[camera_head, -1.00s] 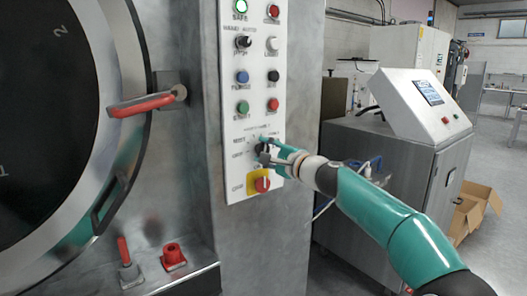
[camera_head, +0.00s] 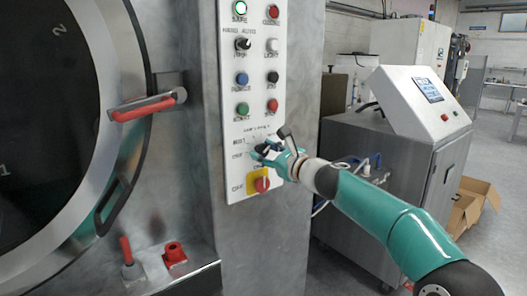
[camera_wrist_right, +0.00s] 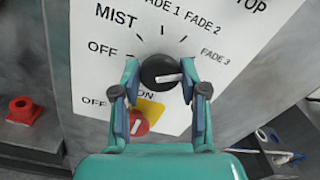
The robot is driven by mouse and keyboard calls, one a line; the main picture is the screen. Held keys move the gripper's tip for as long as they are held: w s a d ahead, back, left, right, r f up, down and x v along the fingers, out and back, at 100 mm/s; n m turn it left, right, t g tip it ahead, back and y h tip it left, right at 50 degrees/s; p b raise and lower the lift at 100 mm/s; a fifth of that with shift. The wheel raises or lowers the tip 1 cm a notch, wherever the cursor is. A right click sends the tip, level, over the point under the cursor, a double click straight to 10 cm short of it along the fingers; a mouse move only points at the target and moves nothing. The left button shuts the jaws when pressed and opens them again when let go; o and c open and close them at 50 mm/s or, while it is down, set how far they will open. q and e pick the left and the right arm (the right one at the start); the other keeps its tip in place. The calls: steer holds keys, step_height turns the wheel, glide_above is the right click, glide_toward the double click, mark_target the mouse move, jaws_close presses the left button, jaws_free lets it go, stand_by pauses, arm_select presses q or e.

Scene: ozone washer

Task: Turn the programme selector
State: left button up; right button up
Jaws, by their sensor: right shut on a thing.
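The programme selector (camera_wrist_right: 161,71) is a round black knob with a white pointer line on a white panel. Printed marks around it read OFF, MIST, FADE 1, FADE 2 and FADE 3. In the head view my right gripper (camera_head: 262,152) reaches the lower panel from the right and mostly hides the knob. My left gripper is not in view.
A red switch on a yellow plate (camera_head: 251,185) sits just below the selector, close under my fingers. Buttons and switches fill the panel (camera_head: 257,62) above. A round door with a red handle (camera_head: 146,106) is at left. A grey cabinet (camera_head: 395,160) stands behind my right arm.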

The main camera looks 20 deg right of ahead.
steer(key=shift+f+m, duration=0.4)
steer(key=shift+f, duration=0.05)
steer(key=o, duration=1.1)
steer(key=shift+r, duration=0.25)
steer(key=shift+s, duration=0.1)
steer(key=v, duration=1.1)
steer(key=shift+s+d, duration=0.15)
steer(key=shift+s, duration=0.25)
